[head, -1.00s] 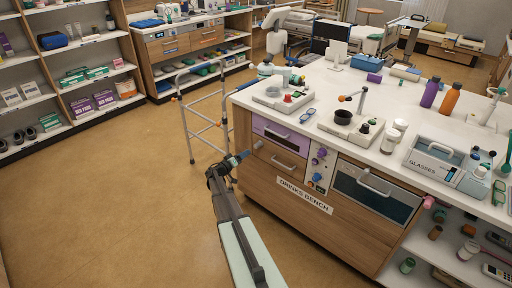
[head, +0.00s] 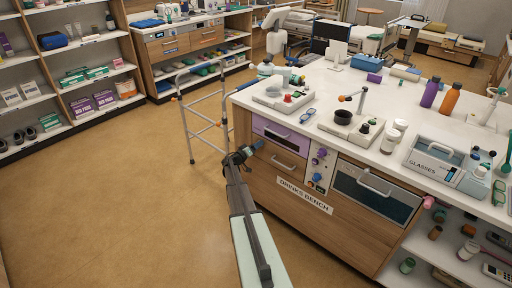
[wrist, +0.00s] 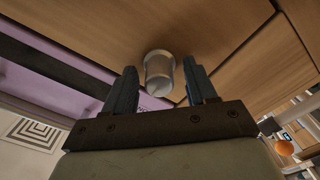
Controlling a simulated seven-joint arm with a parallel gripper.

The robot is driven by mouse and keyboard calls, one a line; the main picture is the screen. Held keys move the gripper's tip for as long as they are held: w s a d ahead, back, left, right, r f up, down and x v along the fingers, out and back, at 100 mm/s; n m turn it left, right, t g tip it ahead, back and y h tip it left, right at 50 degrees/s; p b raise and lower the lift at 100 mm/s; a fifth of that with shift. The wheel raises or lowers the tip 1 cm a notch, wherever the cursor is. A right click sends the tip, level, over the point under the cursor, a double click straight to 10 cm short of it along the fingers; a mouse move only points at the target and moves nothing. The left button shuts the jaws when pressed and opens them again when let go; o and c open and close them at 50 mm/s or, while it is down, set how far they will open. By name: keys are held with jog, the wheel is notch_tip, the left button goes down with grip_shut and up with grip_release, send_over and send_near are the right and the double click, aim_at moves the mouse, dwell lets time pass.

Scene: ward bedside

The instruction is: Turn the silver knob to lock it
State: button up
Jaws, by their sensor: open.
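The silver knob (wrist: 159,72) is a short, round metal cylinder on the wooden front of the drinks bench (head: 296,203). In the wrist view it stands between the two blue-grey fingers of my gripper (wrist: 160,88), with a gap visible on each side. My gripper is open and faces the bench front. In the head view my gripper (head: 258,146) is at the left part of the bench front, beside the purple drawer, and it hides the knob.
A purple drawer front (head: 280,136) with a handle is close by. A panel with purple and blue knobs (head: 317,170) and an oven-like door (head: 372,195) are to the right. A walking frame (head: 203,115) stands to the left. The floor in front is clear.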

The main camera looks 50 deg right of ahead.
grip_shut()
dwell(0.4)
jog(key=shift+n, duration=0.3)
jog(key=n, duration=0.4)
jog(key=shift+w, duration=0.1)
jog(key=n, duration=0.9)
jog(key=shift+w+f, duration=0.1)
jog(key=shift+n, duration=2.1)
jog(key=shift+f, duration=0.1)
